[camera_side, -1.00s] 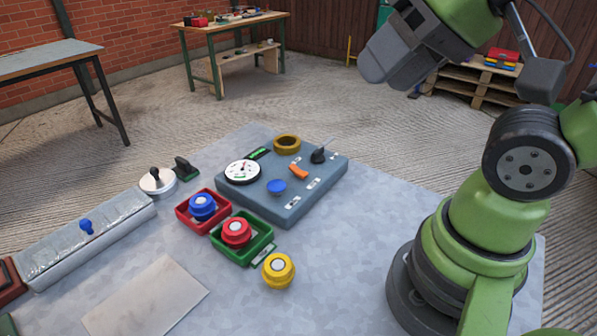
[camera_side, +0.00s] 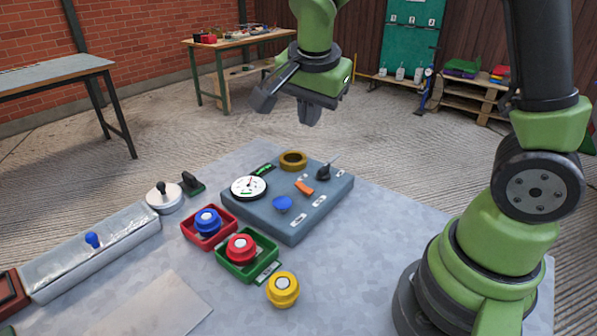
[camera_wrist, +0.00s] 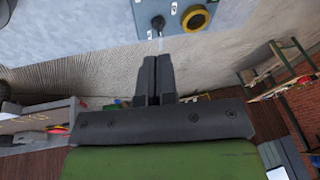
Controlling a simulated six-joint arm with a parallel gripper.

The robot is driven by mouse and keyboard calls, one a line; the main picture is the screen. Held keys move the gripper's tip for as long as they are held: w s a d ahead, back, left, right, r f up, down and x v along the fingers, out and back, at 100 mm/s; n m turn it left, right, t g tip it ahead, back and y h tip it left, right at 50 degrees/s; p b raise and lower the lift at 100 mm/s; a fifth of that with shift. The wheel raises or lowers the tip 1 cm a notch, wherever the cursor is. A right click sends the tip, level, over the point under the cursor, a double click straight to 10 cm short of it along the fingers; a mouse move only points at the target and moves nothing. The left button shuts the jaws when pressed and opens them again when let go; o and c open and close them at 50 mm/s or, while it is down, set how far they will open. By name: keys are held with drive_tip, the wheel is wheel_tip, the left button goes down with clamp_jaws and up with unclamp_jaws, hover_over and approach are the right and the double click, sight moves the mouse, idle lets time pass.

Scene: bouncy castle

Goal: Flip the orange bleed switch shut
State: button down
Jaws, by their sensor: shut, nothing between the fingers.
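The orange bleed switch (camera_side: 305,188) is a small lever on the top of the grey-blue control panel (camera_side: 290,228), between the blue knob (camera_side: 283,203) and the black switch with a thin metal lever (camera_side: 324,172). Its exact tilt is too small to tell. My gripper (camera_side: 308,116) is in the air above and behind the panel, apart from it, pointing down. In the wrist view my gripper (camera_wrist: 158,62) has its fingers together with nothing between them. That view shows the black switch (camera_wrist: 157,23) and brass ring (camera_wrist: 195,18) at the panel's edge; the orange switch is out of frame.
The panel also carries a white gauge (camera_side: 248,188) and a brass ring (camera_side: 293,160). In front stand a red tray (camera_side: 190,238) with a blue knob, a green tray (camera_side: 231,270) with a red knob, and a yellow knob (camera_side: 282,290). The table's right part is clear.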

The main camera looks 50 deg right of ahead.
drive_tip(key=shift+w+d+f+m+g+h, duration=0.15)
drive_tip(key=shift+w+f+m, duration=0.3)
drive_tip(key=shift+f, duration=0.25)
drive_tip(key=shift+w+d+f+m+g+h, duration=0.15)
drive_tip(key=shift+w+f+m, duration=0.25)
drive_tip(key=shift+f, duration=0.25)
drive_tip(key=shift+f, duration=0.1)
approach(302, 184)
drive_tip(key=x, duration=0.5)
drive_tip(key=shift+w+d+f, duration=0.1)
drive_tip(key=shift+w+d, duration=0.15)
drive_tip(key=shift+d, duration=0.05)
drive_tip(key=shift+w+f, duration=0.3)
drive_tip(key=shift+f, duration=0.25)
drive_tip(key=shift+w+f, duration=0.3)
drive_tip(key=shift+f, duration=0.05)
drive_tip(key=shift+w+f, duration=0.15)
drive_tip(key=shift+s, duration=0.8)
